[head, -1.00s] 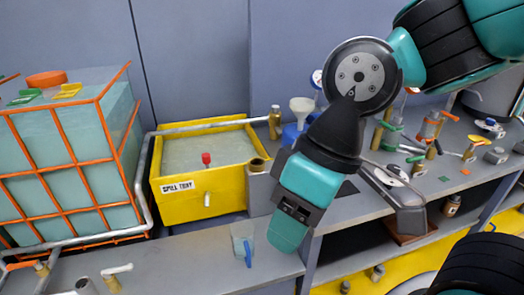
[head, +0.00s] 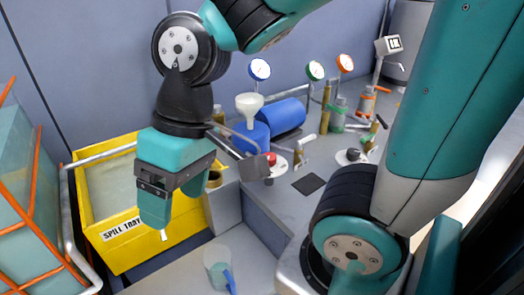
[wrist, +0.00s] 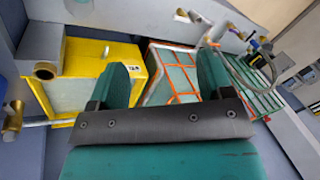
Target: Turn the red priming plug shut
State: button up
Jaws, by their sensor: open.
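A small red knob (head: 270,158), which looks like the priming plug, sits on a round pale fitting on the grey bench in the head view. My arm's grey wrist part stands close to its left in the picture. How far it is turned is too small to tell. My gripper (head: 155,210) points down in front of the yellow spill tray, left of the knob and apart from it. In the wrist view my gripper (wrist: 163,82) has its two teal fingers wide apart with nothing held between them. The red knob does not show in the wrist view.
The yellow spill tray (head: 118,258) and orange-caged tank (head: 32,215) stand left. A clear jug with a blue handle (head: 218,268) stands low in front. A white funnel (head: 249,105), blue cylinder (head: 282,116), gauges (head: 315,70) and brass valves (head: 325,108) crowd the bench behind.

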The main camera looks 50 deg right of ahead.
jog(key=w+d+m+h+p, duration=0.1)
jog(key=w+d+m+p, duration=0.1)
jog(key=w+d+m, duration=0.7)
jog(key=m+h+p, duration=0.3)
jog(key=m, duration=2.1)
send_over(270, 156)
notch_tip(270, 156, down, 4)
jog(key=f, duration=0.1)
notch_tip(270, 156, down, 16)
jog(key=shift+r+p, duration=0.1)
jog(key=shift+p, duration=1.1)
jog(key=c, duration=0.9)
jog(key=shift+c, duration=0.2)
